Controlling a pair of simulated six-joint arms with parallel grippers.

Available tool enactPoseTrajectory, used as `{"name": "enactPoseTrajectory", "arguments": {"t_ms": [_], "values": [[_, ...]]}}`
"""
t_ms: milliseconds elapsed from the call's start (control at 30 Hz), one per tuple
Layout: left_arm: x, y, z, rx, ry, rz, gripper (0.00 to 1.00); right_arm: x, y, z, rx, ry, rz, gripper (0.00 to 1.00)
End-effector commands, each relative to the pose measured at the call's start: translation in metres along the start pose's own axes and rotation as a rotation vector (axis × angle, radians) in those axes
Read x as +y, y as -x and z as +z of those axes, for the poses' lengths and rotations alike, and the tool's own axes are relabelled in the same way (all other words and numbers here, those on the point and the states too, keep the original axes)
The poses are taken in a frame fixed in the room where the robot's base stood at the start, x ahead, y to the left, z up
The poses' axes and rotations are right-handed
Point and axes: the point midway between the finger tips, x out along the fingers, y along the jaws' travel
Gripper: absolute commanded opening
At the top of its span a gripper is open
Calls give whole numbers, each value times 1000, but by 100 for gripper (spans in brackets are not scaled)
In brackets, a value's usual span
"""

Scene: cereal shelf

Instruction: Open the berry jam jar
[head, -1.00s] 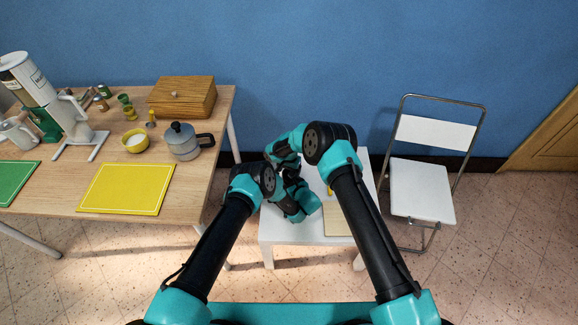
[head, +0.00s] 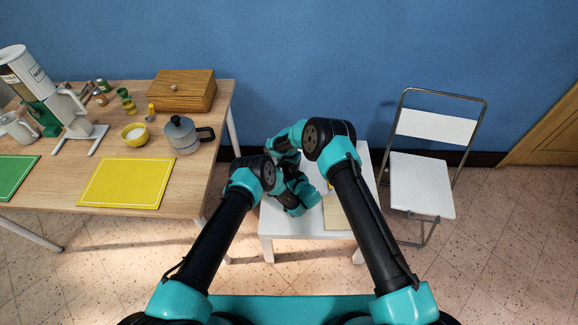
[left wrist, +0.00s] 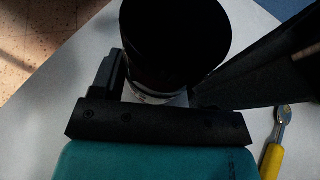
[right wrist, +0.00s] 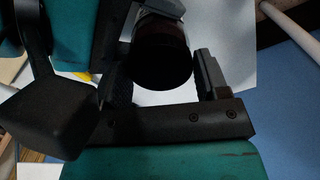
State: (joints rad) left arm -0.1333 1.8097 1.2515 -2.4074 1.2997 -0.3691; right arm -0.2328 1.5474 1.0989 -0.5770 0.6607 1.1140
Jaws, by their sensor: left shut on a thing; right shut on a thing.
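A dark round jar (left wrist: 175,40) fills the upper middle of the left wrist view, with a pale band at its lower edge. My left gripper (left wrist: 155,88) is shut on it, one finger on each side. In the right wrist view the jar (right wrist: 160,62) is a dark cylinder between the fingers of my right gripper (right wrist: 165,78), which is shut on it. Shadow hides the label and the line between lid and body, so I cannot tell whether the lid is loose. In the head view the arms crowd together over the small white table and hide the jar.
The small white table (head: 280,222) carries a pale board (head: 335,212). A spoon with a yellow handle (left wrist: 272,160) lies close by my left gripper. The wooden table (head: 60,185) at left holds a moka pot (head: 182,137) and a wooden box (head: 180,92). A folding chair (head: 420,188) stands at right.

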Motion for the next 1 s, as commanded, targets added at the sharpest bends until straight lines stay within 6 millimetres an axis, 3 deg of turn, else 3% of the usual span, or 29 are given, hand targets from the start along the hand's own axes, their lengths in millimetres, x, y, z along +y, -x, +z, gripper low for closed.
{"name": "enactPoseTrajectory", "arguments": {"t_ms": [167,800,1000], "values": [[0,0,0,0,1,1,2,0,0,0,-1,150,0,39],[0,0,0,0,1,1,2,0,0,0,-1,1014,-1,39],[0,0,0,0,1,1,2,0,1,0,-1,1152,-2,39]]}}
